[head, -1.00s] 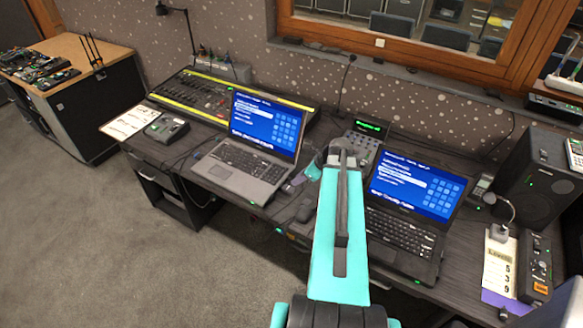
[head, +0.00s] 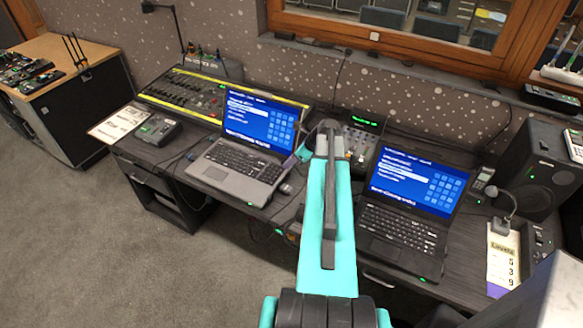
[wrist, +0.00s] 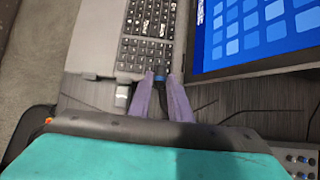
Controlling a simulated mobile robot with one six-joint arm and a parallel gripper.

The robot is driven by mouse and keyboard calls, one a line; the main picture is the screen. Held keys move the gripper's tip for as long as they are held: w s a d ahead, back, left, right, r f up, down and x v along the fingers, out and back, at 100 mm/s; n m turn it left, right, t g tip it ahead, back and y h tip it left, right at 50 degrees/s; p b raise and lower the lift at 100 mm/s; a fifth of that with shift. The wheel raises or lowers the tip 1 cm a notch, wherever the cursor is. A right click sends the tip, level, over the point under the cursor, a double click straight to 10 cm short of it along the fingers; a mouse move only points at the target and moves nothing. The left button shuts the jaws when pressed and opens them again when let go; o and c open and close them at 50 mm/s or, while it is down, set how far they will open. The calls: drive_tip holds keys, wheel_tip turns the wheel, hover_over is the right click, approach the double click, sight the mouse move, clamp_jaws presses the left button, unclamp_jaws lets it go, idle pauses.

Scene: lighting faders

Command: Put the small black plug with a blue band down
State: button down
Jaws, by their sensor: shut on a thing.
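In the wrist view my gripper (wrist: 163,80) points at the keyboard edge of a grey laptop (wrist: 100,60), with two purple fingers closed on a small dark plug. The plug's blue band (wrist: 160,72) shows between the fingertips; most of its body is hidden by the fingers. I cannot tell whether the plug touches anything below. In the head view my arm covers most of the gripper, between the left laptop (head: 238,160) and the right laptop (head: 405,215); the plug cannot be seen there.
The dark desk (wrist: 220,108) shows bare strips with thin cables beside the laptop. A small pale object (wrist: 122,95) lies by its edge. A small mixer (head: 360,135) stands behind my arm. A fader console (head: 205,95) stands at the back left, a speaker (head: 530,165) at right.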

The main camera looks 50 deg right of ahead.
drive_tip(key=shift+f+b, duration=1.4)
drive_tip(key=shift+f, duration=0.35)
drive_tip(key=shift+d+f, duration=0.1)
drive_tip(key=shift+f, duration=0.05)
drive_tip(key=c, duration=1.6)
unclamp_jaws()
drive_tip(key=shift+c, duration=0.2)
drive_tip(key=shift+s+r, duration=0.15)
drive_tip(key=shift+r, duration=0.1)
drive_tip(key=b+v, duration=0.3)
drive_tip(key=v, duration=0.8)
drive_tip(key=shift+s+r, duration=0.2)
drive_tip(key=shift+r, duration=0.1)
drive_tip(key=shift+d, duration=0.1)
